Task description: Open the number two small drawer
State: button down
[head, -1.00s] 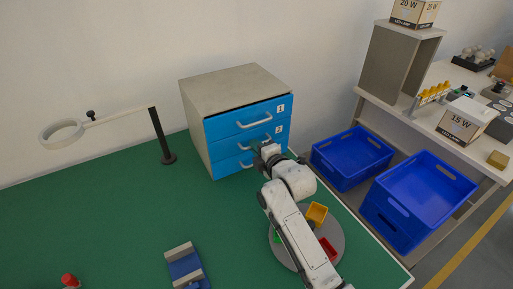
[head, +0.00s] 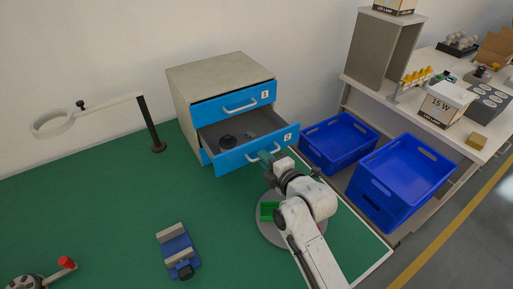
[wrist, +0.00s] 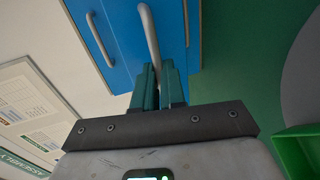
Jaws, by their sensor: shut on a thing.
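The small drawer unit (head: 212,80) stands at the back of the green table. Its drawer number two (head: 236,152), with a blue front and a "2" label, is pulled well out, and its grey inside shows. A dark round part (head: 228,141) and a smaller grey piece lie in it. Drawer number one (head: 235,104) above is closed. My gripper (head: 268,157) is at the right part of the drawer-two handle. In the wrist view the green fingers (wrist: 158,84) are shut on the pale bar handle (wrist: 150,38). The third drawer is mostly hidden below.
A grey round turntable (head: 264,231) with a green bin (head: 269,211) lies under my arm. A blue fixture (head: 178,252) sits at the front, and a ring lamp (head: 52,124) stands left. Blue crates (head: 340,142) are beyond the table's right edge.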

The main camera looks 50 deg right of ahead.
jog(key=shift+f+v, duration=0.15)
jog(key=shift+v, duration=0.5)
jog(key=shift+f+v, duration=0.15)
jog(key=shift+v, duration=0.5)
jog(key=shift+s, duration=0.1)
jog(key=c, duration=1.2)
grip_release()
jog(key=b+v, duration=0.2)
jog(key=v, duration=0.8)
jog(key=shift+s+a+r, duration=0.1)
jog(key=shift+s+a, duration=0.05)
jog(key=shift+s, duration=0.15)
